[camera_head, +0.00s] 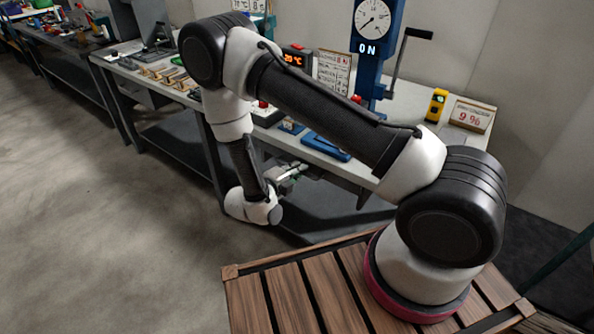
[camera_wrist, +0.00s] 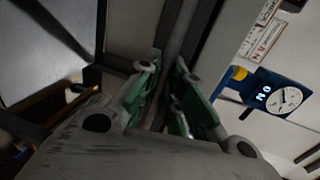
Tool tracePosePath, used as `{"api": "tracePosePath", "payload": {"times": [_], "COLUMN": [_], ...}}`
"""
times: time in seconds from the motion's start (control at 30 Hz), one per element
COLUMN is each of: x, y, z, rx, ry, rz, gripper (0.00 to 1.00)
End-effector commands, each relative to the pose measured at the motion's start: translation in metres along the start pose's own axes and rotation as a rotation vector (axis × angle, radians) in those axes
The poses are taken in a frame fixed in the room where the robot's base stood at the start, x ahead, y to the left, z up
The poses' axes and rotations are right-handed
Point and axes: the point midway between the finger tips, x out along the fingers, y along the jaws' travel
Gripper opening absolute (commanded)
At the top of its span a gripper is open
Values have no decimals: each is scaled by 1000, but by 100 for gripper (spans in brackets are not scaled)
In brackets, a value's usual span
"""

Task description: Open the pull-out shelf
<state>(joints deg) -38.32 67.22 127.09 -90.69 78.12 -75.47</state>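My gripper (camera_head: 290,172) is low at the front edge of the white-topped workbench (camera_head: 335,172), partly covered by my own arm in the head view. In the wrist view, the two green-padded fingers (camera_wrist: 164,68) stand apart with a gap between them. A dark bar or edge runs behind that gap; I cannot tell whether the fingers touch it. A dark grey shelf surface (camera_head: 325,212) lies low under the bench, in shadow. I cannot tell whether it is the pull-out shelf. No handle shows clearly.
A blue dial device (camera_head: 372,45) stands on the bench and also shows in the wrist view (camera_wrist: 270,95). The concrete floor (camera_head: 110,210) is clear at left.

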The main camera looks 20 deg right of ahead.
Motion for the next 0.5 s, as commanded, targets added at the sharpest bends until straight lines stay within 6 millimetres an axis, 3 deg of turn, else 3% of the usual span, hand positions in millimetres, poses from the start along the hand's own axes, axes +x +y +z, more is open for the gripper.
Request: {"api": "tracePosePath", "payload": {"times": [0.27, 0.5], "x": [-4, -41], "y": [1, 9], "z": [0, 2], "rx": [0, -1], "ry": [-2, -7], "rz": [1, 2], "gripper": [0, 0]}}
